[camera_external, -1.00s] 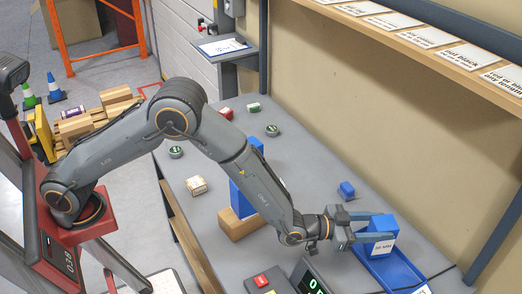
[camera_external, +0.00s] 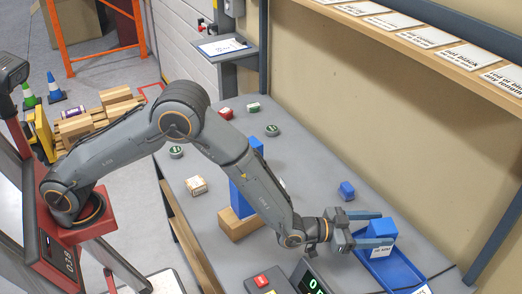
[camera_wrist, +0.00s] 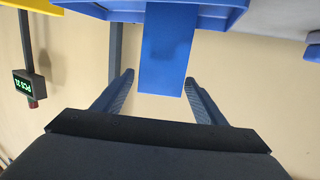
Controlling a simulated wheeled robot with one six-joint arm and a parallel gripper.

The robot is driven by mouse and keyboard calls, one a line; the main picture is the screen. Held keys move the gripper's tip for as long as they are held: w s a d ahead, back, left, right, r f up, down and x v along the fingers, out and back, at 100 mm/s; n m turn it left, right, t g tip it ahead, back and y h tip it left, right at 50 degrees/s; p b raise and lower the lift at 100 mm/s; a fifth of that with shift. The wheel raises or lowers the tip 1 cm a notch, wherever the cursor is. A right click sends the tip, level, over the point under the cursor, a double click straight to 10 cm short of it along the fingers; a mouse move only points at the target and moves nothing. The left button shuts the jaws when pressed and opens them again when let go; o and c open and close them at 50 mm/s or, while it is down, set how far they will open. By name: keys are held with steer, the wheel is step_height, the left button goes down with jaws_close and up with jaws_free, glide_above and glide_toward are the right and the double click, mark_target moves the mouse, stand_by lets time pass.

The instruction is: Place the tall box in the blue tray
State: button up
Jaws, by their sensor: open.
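A blue box (camera_external: 382,229) with a white label stands upright in the blue tray (camera_external: 405,274) at the right front of the bench. My gripper (camera_external: 386,228) is open, its two fingers on either side of this box. In the wrist view the box (camera_wrist: 166,60) reaches between my fingers (camera_wrist: 160,82), with a visible gap on each side. The tray (camera_wrist: 215,14) shows along the top edge there. Another tall blue shape (camera_external: 238,198) stands farther back on the bench, partly hidden by my arm.
A brown box (camera_external: 238,224) lies by the tall blue shape. A small blue item (camera_external: 347,190) sits behind the tray. A scale display (camera_external: 310,282) and a red-button box (camera_external: 262,281) are at the front. Several small items lie at the back. A shelf (camera_external: 425,40) runs above.

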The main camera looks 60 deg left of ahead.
steer(key=b+v, duration=0.2)
steer(key=v, duration=1)
steer(key=w+a+r+g+y+p, duration=0.2)
steer(key=w+a+r+p, duration=0.25)
steer(key=a+r, duration=0.75)
steer(key=a+f+g+y, duration=0.2)
steer(key=a+f, duration=0.2)
steer(key=a, duration=0.8)
steer(key=s+a+f+g+y, duration=0.1)
steer(key=s+a+f+g, duration=0.15)
steer(key=s+a, duration=0.65)
steer(key=s+a+f+g+y, duration=0.15)
steer(key=s+a+g, duration=0.25)
steer(key=s, duration=0.8)
steer(key=s+a+f+g+y, duration=0.1)
steer(key=s+a+f+g, duration=0.2)
steer(key=s+a, duration=0.6)
steer(key=s+d+f+n+b, duration=0.1)
steer(key=d+f, duration=0.1)
steer(key=s+d+f+n+g+b, duration=0.1)
steer(key=d+f+b, duration=0.1)
steer(key=d, duration=0.1)
steer(key=s+d+f+n+h+b, duration=0.1)
steer(key=d+f+n, duration=0.1)
steer(key=shift+s+d, duration=0.3)
steer(key=shift+d, duration=0.1)
steer(key=shift+s+d+n+g, duration=0.15)
steer(key=shift+d+n+g, duration=0.1)
steer(key=shift+n, duration=0.05)
